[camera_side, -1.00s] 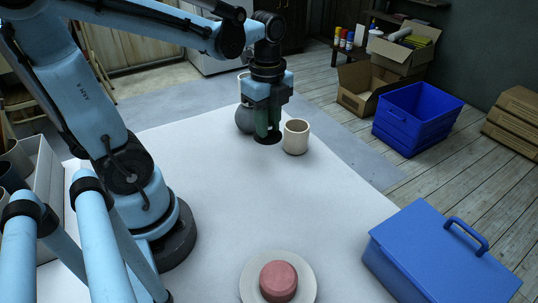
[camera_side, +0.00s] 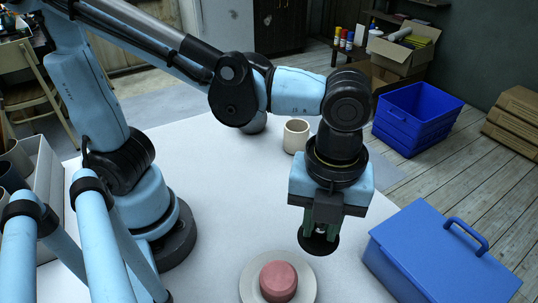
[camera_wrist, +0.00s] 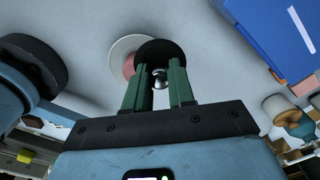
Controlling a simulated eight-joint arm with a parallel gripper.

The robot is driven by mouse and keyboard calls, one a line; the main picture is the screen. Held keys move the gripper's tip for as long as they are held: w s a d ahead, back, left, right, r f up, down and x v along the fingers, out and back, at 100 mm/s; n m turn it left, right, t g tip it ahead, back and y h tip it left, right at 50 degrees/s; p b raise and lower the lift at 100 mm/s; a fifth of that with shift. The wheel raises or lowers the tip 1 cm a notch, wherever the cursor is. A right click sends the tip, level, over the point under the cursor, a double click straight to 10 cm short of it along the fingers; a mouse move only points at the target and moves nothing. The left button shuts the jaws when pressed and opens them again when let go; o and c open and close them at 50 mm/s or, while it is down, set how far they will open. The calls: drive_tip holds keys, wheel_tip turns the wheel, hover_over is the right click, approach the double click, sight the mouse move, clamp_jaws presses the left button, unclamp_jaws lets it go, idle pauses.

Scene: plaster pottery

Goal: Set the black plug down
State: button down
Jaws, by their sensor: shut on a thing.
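The black plug (camera_side: 318,246) is a flat dark disc with a silver knob, and its knob also shows between the fingers in the wrist view (camera_wrist: 160,52). My gripper (camera_side: 320,230) is shut on the plug, its green fingers (camera_wrist: 158,82) pointing down on either side of the knob. The plug hangs level, to the upper right of the pale plate in the side view. I cannot tell how far it is above the white table (camera_side: 215,185).
A pink round block (camera_side: 278,281) sits on a pale round plate (camera_side: 309,272) close by. A blue toolbox (camera_side: 430,260) stands at right. A cream cup (camera_side: 295,136) and a dark grey pot (camera_side: 256,123), partly hidden, stand farther back. The table's middle is clear.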

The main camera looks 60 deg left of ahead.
drive_tip(key=w+a+f, duration=0.2)
drive_tip(key=w, duration=0.1)
drive_tip(key=w+a+f, duration=0.2)
drive_tip(key=w, duration=0.1)
drive_tip(key=w+a+f, duration=0.2)
drive_tip(key=w+f, duration=0.1)
drive_tip(key=shift+w, duration=0.1)
drive_tip(key=shift+a+f, duration=0.1)
drive_tip(key=shift+f, duration=1.9)
drive_tip(key=shift+f, duration=0.1)
drive_tip(key=c, duration=1)
unclamp_jaws()
drive_tip(key=shift+o, duration=0.2)
